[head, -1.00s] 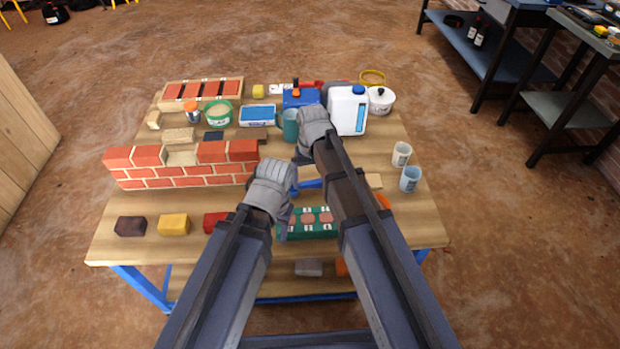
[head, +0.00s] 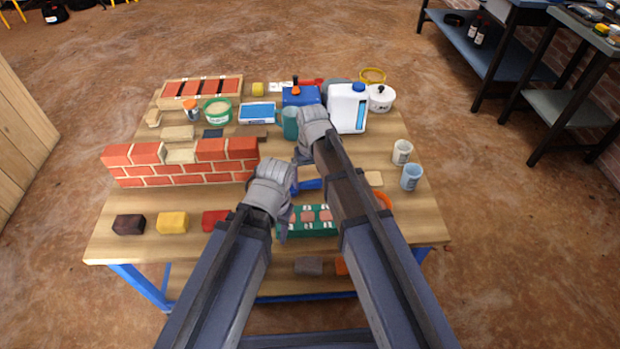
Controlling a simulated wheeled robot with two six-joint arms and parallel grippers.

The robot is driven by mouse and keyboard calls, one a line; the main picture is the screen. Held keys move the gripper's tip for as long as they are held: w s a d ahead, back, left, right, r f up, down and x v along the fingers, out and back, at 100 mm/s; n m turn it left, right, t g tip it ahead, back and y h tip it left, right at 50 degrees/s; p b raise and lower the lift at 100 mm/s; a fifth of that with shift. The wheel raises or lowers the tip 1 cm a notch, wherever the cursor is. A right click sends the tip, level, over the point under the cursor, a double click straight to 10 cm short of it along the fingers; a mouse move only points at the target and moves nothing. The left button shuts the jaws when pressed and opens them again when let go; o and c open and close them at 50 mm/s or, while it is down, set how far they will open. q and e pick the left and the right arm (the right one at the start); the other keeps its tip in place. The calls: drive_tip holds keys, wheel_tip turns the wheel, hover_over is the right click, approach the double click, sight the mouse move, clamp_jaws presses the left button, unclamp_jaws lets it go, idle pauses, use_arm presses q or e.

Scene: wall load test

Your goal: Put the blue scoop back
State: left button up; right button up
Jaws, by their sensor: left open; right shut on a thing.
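A blue piece, which looks like the blue scoop (head: 309,185), shows low between my two grippers, just below the right one. My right gripper (head: 303,157) points down over the middle of the table and is shut. Its own hand and arm hide the grip and much of the scoop. My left gripper (head: 285,208) is nearer the front, by the left end of the green tray (head: 307,233). It is open and looks empty, though its fingertips are hard to see.
A red brick wall (head: 185,172) stands at the left. A teal mug (head: 290,123) and a white jug (head: 347,110) stand close beyond my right gripper. Two cups, one white (head: 402,152) and one blue (head: 411,177), stand at the right edge. Coloured blocks (head: 172,222) line the front left.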

use_arm(q)
drive_tip(key=shift+f, duration=0.1)
use_arm(e)
drive_tip(key=o, duration=0.9)
drive_tip(key=shift+r+p, duration=3.5)
use_arm(q)
wheel_tip(320, 180, up, 7)
